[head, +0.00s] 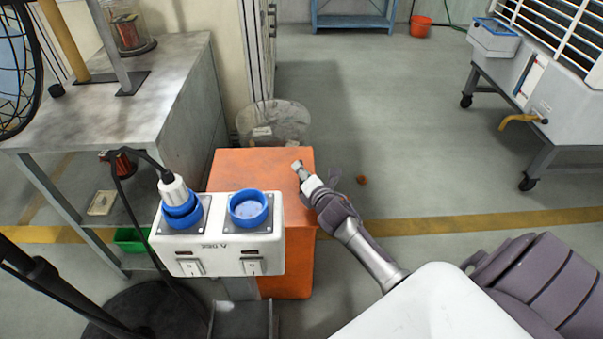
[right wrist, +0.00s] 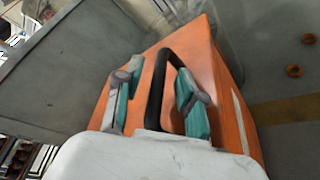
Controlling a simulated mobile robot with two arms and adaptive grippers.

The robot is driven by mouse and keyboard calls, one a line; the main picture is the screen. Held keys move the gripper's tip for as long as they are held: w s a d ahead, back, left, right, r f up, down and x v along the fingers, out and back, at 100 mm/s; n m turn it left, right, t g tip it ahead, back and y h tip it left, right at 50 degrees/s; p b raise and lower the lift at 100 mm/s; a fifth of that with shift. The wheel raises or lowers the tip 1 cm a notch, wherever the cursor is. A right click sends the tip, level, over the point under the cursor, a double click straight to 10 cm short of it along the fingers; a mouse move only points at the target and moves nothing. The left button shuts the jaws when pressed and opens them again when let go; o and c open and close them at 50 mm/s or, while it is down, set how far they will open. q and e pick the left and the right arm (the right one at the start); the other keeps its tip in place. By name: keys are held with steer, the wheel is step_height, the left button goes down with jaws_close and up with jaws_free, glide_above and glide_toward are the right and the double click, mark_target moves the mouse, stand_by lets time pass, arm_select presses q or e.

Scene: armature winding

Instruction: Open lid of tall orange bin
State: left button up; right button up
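The tall orange bin (head: 250,165) stands on the floor in the middle of the head view. Its flat orange top looks shut, and the white socket box hides part of its front. My right gripper (head: 301,168) is over the right part of the bin's top. In the right wrist view, the right gripper (right wrist: 158,72) has its two teal-padded fingers apart, with a black handle (right wrist: 156,88) showing between them. The orange bin (right wrist: 205,65) lies beyond the fingers. I cannot tell whether the fingers touch the handle. My left gripper is not in view.
A white box with blue sockets (head: 222,252) stands in front of the bin. A grey metal table (head: 150,110) is on the left. A clear round bin (head: 273,125) stands behind. The floor to the right is mostly open, up to a wheeled machine (head: 535,90).

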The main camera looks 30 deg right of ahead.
steer(key=shift+w+d+f, duration=0.15)
steer(key=shift+w, duration=0.5)
jaws_close()
